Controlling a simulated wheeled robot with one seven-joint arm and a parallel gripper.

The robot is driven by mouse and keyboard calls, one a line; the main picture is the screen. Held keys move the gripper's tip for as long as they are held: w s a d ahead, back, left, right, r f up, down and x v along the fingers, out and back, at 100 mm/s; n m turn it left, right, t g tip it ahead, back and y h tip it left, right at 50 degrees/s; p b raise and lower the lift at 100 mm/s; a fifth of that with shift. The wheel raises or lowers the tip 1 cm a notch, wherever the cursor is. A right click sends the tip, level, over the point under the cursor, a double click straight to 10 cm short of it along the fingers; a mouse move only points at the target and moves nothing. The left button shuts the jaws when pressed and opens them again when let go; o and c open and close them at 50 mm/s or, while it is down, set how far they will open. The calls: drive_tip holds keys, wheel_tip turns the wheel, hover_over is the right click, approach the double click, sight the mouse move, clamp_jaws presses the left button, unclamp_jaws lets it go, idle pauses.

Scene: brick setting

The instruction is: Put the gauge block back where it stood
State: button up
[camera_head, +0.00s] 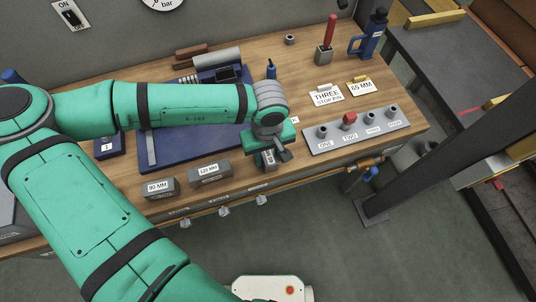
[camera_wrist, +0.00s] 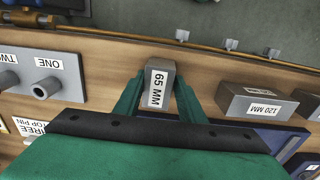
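The grey gauge block labelled 65 MM (camera_wrist: 157,88) is between the fingers of my gripper (camera_wrist: 159,80) in the wrist view. Both fingertips appear to press against its sides. In the head view my gripper (camera_head: 270,150) is over the front edge of the bench, right of the other blocks. The block (camera_head: 268,158) shows only in part there, beneath my gripper. I cannot tell whether its base touches the wood.
Gauge blocks 90 MM (camera_head: 160,188) and 120 MM (camera_head: 210,174) stand left along the front edge. A grey pin rail (camera_head: 345,140) with a red-capped pin is to the right. Cards reading THREE STOP PIN (camera_head: 327,96) and 65 MM (camera_head: 362,88) stand behind it. A blue plate (camera_head: 170,147) lies left.

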sight(268, 156)
drive_tip(key=shift+o, duration=0.9)
drive_tip(key=shift+r, duration=0.1)
wheel_tip(268, 156, up, 12)
idle(0.4)
